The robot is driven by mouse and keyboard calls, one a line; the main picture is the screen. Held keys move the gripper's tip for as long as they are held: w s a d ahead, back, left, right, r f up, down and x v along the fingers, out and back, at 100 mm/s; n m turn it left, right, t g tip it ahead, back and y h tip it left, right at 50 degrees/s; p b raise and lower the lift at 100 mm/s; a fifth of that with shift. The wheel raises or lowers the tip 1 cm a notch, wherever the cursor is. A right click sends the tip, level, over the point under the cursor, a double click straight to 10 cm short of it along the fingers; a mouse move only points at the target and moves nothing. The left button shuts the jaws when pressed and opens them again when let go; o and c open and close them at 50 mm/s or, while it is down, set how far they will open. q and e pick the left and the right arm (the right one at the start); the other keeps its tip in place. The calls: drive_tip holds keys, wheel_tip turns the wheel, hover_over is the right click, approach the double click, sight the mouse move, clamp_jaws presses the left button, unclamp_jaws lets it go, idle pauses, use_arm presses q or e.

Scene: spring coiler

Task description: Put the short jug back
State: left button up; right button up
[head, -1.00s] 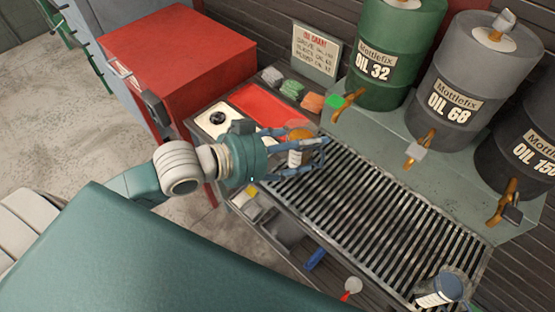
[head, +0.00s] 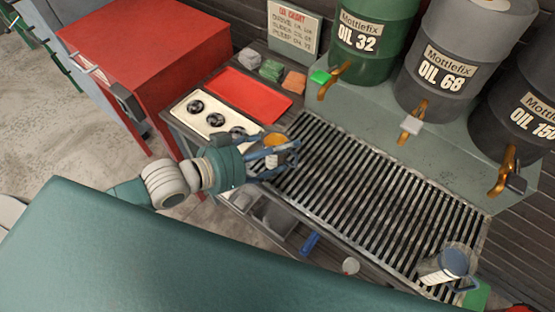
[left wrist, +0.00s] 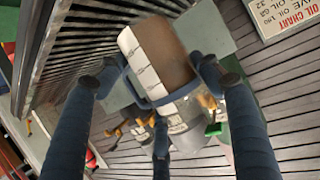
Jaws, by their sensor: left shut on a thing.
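My left gripper (head: 280,152) is shut on a small clear jug (head: 273,140) with amber-brown contents. It holds the jug over the left end of the slatted grate, close to the right end of the white panel with dark round recesses (head: 180,106). In the left wrist view the jug (left wrist: 140,62) sits between the fingers, with a white marked label and a brown surface. A second jug (head: 440,266), labelled and dark inside, stands at the grate's lower right. My right gripper is not in view.
The grate (head: 370,200) is mostly bare. Oil drums with taps stand behind it: green (head: 370,32), grey (head: 455,60) and black (head: 520,110). A red tray (head: 250,93), coloured cloths (head: 270,70) and a red cabinet (head: 145,50) lie to the left. A shelf with bins is below.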

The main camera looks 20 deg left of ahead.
sight(270, 164)
use_arm(q)
drive_tip(key=shift+f, duration=2.45)
drive_tip(key=o, duration=1.4)
drive_tip(key=shift+r, duration=0.2)
drive_tip(key=shift+s+a, duration=0.25)
drive_tip(key=shift+s, duration=0.05)
drive_tip(key=v, duration=1.1)
drive_tip(key=shift+r+p, duration=0.2)
drive_tip(key=shift+p, duration=0.15)
